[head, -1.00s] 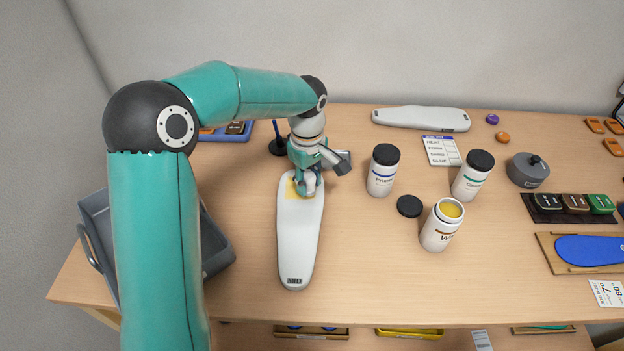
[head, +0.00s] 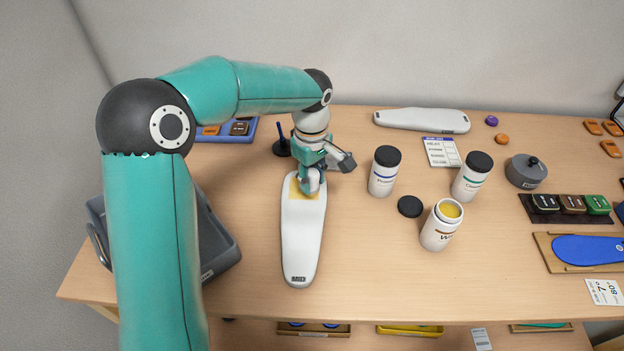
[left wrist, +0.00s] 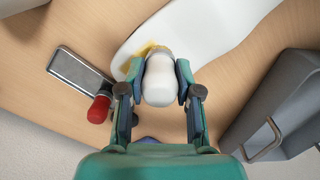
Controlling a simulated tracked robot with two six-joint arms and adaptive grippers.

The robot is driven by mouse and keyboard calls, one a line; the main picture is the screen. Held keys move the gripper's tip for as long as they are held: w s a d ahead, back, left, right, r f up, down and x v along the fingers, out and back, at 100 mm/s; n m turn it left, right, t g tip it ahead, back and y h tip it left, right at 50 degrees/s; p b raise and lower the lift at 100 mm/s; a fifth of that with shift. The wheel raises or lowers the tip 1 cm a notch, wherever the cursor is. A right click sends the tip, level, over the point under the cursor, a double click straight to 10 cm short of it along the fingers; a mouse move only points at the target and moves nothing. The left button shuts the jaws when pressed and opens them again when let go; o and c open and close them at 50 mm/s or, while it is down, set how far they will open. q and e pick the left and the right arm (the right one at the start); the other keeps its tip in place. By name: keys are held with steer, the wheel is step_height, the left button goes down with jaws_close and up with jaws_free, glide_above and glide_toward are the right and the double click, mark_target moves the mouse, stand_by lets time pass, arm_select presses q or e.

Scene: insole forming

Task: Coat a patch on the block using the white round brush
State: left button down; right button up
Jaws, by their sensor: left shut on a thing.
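The white block (head: 302,237) lies lengthwise on the table, with a yellow patch (head: 298,189) near its far end. My left gripper (head: 313,184) is over that end of the block. In the left wrist view, the left gripper (left wrist: 160,88) is shut on the white round brush (left wrist: 160,80). The brush is at the edge of the yellow patch (left wrist: 150,50) on the block (left wrist: 205,28); its bristles are hidden, so contact cannot be told. An open jar (head: 441,226) with yellow contents stands to the right. My right gripper does not show.
Two capped jars (head: 384,171) (head: 471,177) and a loose black lid (head: 410,206) stand right of the block. A grey bin (head: 222,240) is on the left. A second white block (head: 422,120) lies at the back. A red-handled tool (left wrist: 98,107) lies close to the gripper.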

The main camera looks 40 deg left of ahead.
arm_select(q)
steer(key=shift+s+r+p, duration=0.1)
steer(key=shift+r+p, duration=1.4)
steer(key=shift+r, duration=0.9)
